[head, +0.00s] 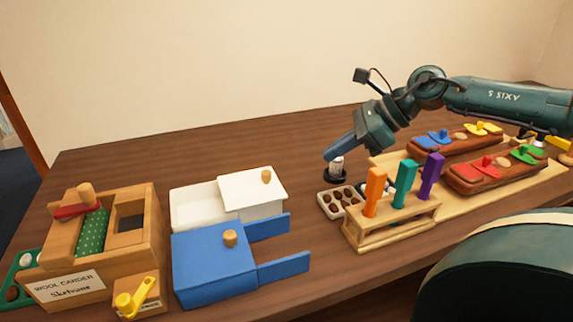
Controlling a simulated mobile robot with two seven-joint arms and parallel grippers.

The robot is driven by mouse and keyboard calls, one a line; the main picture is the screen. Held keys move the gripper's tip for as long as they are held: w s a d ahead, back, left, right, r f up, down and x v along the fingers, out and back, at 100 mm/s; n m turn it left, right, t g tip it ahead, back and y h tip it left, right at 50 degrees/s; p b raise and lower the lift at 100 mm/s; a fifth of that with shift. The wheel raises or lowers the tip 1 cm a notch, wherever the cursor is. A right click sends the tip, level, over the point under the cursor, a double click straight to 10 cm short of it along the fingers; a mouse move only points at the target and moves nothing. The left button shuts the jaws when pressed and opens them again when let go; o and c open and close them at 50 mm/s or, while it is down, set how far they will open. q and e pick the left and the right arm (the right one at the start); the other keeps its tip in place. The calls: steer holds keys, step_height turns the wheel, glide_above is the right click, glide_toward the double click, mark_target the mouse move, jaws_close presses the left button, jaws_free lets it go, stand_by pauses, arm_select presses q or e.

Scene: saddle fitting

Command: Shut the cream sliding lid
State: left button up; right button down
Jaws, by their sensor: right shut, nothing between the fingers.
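The cream sliding lid (247,185), with a round wooden knob (266,176), sits on the right part of the cream box (180,212). The box's left part is uncovered and its inside shows. My right gripper (330,157) is shut and empty. It hangs to the right of the lid, beside a small white-and-black piece, apart from the cream box. My left gripper is not in view.
A blue box (205,270) with its own knob and two rails reaching right stands in front of the cream box. A wooden wool carder (148,250) stands left. A rack (390,231) with coloured handles and saddle-like boards (497,180) fill the right.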

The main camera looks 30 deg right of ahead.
mark_target(271, 179)
steer(key=p+x, duration=0.1)
steer(key=x, duration=0.2)
steer(key=w+a+r+x, duration=0.1)
steer(key=x, duration=0.3)
steer(key=r+p+x, duration=0.1)
steer(key=x, duration=0.2)
steer(key=shift+w+a+f+p, duration=0.3)
steer(key=shift+a+p, duration=0.05)
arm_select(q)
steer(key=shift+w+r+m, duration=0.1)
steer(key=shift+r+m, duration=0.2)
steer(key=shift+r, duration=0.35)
arm_select(e)
steer(key=shift+a, duration=0.1)
steer(key=shift+f, duration=0.1)
